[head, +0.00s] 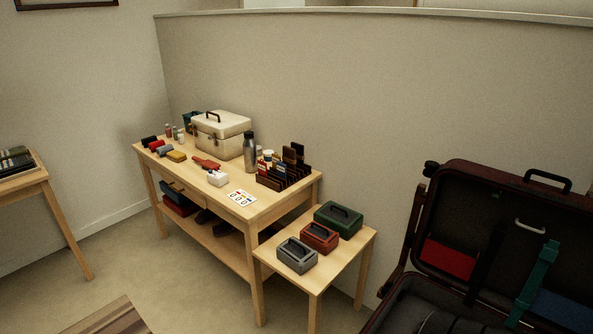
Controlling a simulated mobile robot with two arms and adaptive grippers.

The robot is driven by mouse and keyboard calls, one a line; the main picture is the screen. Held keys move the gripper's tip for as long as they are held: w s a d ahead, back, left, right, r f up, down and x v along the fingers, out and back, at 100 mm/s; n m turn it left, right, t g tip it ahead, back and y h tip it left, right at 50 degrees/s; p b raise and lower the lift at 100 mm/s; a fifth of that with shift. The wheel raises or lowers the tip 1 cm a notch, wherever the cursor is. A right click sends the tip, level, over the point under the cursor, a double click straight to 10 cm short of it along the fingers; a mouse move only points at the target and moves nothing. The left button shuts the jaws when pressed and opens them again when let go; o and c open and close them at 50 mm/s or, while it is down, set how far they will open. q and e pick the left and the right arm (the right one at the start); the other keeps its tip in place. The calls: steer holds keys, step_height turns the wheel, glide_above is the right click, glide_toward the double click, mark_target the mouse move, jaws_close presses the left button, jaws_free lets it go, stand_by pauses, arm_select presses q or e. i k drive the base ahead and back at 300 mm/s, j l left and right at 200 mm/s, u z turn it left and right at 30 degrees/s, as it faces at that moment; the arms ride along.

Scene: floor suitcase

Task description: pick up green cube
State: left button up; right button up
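A dark green cube-like case (340,223) with a dark strap or handle on top rests at the back of a small wooden side table (345,268). A red case (319,239) of similar make sits in front of it, and a grey case (297,258) sits nearest the front edge. The three stand in a row, close together. Neither of my grippers shows in the head view, and nothing is seen touching the green case.
An open dark red suitcase (459,176) stands right of the side table. A longer wooden table (262,213) to the left carries a cream box (222,135), a dark bottle (250,150) and a card rack (284,173). A wall runs behind.

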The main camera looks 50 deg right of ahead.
mark_target(343, 221)
steer(key=i+z, duration=0.35)
steer(key=i, duration=0.15)
steer(key=i+j+z, duration=0.1)
steer(key=i+z, duration=0.2)
steer(key=i, duration=0.2)
steer(key=i+j+z, duration=0.2)
steer(key=i+z, duration=0.15)
steer(key=i, duration=0.15)
